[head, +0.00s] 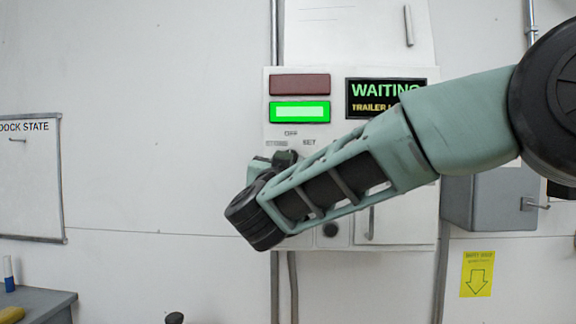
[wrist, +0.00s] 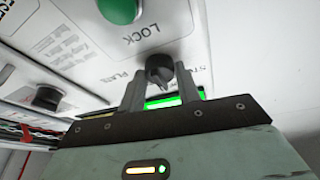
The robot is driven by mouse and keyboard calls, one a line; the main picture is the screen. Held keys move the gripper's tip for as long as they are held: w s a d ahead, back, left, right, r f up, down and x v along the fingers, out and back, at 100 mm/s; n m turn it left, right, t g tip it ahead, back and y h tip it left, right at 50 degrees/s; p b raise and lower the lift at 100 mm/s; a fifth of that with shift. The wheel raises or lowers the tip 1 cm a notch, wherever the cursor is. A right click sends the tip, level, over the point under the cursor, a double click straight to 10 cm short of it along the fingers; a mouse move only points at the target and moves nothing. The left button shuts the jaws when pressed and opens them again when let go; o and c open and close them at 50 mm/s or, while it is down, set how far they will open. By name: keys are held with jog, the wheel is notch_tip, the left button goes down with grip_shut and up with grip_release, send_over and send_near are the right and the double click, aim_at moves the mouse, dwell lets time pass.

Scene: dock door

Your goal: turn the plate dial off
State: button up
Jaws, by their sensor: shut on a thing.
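The plate dial (wrist: 159,70) is a small black knob on the pale control panel (head: 350,232). In the wrist view it sits between the two grey fingers of my gripper (wrist: 160,88), which are shut on it. A "LOCK" label and a partly covered "PLATE" label show near it. In the head view "OFF", "STORE" and "SET" labels show just above my gripper (head: 284,158). My wrist and arm hide most of the dial there, and I cannot tell which label it points to.
A lit green lamp (head: 300,112) is below a dark red one (head: 300,85). A black display (head: 380,98) reads "WAITING". In the wrist view a green button (wrist: 119,9) and another black knob (wrist: 47,97) are close by. A grey box (head: 490,205) stands right of the panel.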

jog(key=o, duration=1)
jog(key=b+v, duration=0.5)
jog(key=v, duration=1.2)
jog(key=shift+s+a, duration=0.1)
jog(key=shift+s, duration=0.15)
